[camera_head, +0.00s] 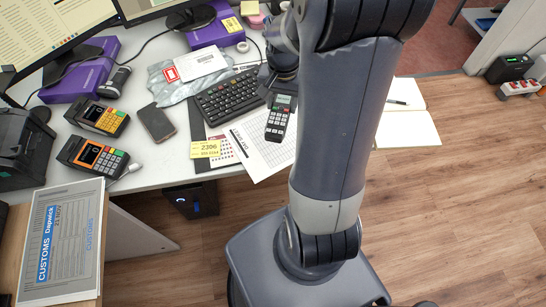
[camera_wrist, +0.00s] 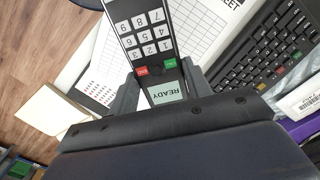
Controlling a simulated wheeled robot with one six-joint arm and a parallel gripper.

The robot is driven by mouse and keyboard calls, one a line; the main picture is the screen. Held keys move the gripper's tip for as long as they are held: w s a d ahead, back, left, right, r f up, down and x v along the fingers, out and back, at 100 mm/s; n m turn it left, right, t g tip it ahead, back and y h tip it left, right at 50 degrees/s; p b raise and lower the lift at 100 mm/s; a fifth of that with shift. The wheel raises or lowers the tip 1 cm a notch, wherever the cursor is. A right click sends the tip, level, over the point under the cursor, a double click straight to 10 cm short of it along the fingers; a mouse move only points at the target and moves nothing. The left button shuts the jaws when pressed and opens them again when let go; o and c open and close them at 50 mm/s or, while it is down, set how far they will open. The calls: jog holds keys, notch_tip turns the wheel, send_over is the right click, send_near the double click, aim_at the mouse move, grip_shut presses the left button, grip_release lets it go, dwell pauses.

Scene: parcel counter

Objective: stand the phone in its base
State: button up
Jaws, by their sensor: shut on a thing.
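The phone, a dark handset with white keys, red and green buttons and a lit display, shows in the head view (camera_head: 277,124). My gripper (camera_head: 281,88) is shut on its display end, and the keypad end points away from the gripper. In the wrist view the phone (camera_wrist: 146,38) sits between the two fingers of my gripper (camera_wrist: 163,88), and its display reads READY. The phone is over the printed sheets on the desk; I cannot tell its height above them. I cannot make out its base; my arm hides part of the desk.
Two card terminals (camera_head: 98,118) (camera_head: 94,157) and a flat smartphone (camera_head: 156,122) lie at left. A keyboard (camera_head: 228,97) is left of my gripper. An open notebook (camera_head: 408,128) is right of my arm. Paper sheets (camera_head: 250,150) lie near the desk's front edge.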

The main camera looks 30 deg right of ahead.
notch_tip(320, 180, down, 10)
jog(key=shift+r+b, duration=0.2)
jog(key=shift+b, duration=0.2)
jog(key=shift+f, duration=0.1)
jog(key=shift+f, duration=0.15)
jog(key=o, duration=1.2)
jog(key=r, duration=0.7)
jog(key=w+r, duration=0.1)
jog(key=r, duration=0.3)
jog(key=shift+d+p, duration=0.1)
jog(key=shift+p, duration=0.25)
jog(key=shift+f, duration=0.15)
